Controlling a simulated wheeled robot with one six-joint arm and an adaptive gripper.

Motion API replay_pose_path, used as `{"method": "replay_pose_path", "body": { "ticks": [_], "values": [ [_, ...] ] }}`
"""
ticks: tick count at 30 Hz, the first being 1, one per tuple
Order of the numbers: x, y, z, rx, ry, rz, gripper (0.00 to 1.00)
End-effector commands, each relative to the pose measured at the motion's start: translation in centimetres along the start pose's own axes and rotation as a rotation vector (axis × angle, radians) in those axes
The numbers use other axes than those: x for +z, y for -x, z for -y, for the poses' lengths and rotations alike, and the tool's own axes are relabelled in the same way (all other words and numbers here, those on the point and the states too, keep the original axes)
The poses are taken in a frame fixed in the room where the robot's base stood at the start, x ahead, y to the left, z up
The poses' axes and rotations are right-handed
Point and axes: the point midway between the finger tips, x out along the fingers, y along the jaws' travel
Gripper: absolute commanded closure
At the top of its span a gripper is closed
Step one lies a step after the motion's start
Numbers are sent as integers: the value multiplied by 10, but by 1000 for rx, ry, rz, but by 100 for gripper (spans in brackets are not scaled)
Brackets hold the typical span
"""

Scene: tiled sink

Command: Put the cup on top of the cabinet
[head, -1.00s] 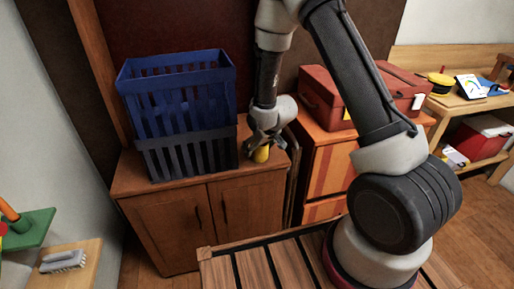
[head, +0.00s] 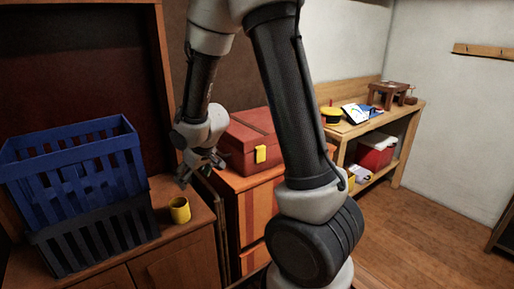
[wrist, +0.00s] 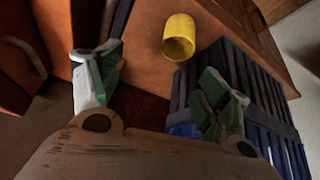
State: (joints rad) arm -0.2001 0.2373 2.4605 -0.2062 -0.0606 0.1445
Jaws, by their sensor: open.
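The yellow cup (head: 180,210) stands upright on the wooden cabinet's top (head: 160,233), near its right edge. My gripper (head: 200,172) is open and empty, above and slightly right of the cup in the head view, and apart from it. In the wrist view the cup (wrist: 179,38) shows beyond the spread fingers (wrist: 160,78), with its open mouth visible. Nothing hides the cup in either view.
A blue crate (head: 75,170) stacked on a dark crate (head: 95,240) takes up the cabinet's left side. A red toolbox (head: 250,140) sits on an orange drawer unit (head: 262,205) to the right. A wooden workbench (head: 385,122) stands at the back right.

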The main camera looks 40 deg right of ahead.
Motion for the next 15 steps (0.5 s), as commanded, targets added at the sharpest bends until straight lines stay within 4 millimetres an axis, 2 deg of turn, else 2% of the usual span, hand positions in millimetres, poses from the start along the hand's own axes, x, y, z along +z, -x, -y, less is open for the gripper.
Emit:
{"method": "replay_pose_path", "body": {
  "ticks": [1,5,9,12,15],
  "values": [
    [-3,31,-12,24,-21,-7,23],
    [14,110,-36,77,-81,22,23],
    [51,190,-47,107,-147,56,23],
    [84,236,-46,112,-188,80,23],
    [115,270,-41,108,-217,99,23]
  ]
}}
